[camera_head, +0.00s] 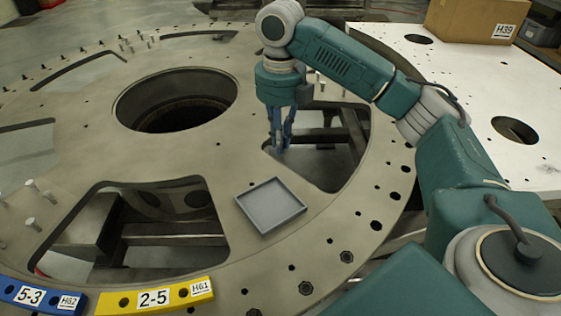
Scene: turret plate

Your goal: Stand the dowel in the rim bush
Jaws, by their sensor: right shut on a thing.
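My right gripper (282,148) points down over the turret plate (215,170), at the edge of the cut-out right of the central hole. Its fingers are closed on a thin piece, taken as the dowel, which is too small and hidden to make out. Several dark bushed holes run along the plate's rim, such as one at the lower right (347,256) and one at the front (305,288). I cannot tell which is the rim bush meant. No dowel shows standing in these two. My left gripper is not in view.
A shallow grey tray (270,205) lies empty on the plate. Yellow (155,297) and blue (40,297) labelled blocks lie at the front left. Several pins (32,223) stand at the left. A cardboard box (475,20) sits on a white table (480,90). Large cut-outs open through the plate.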

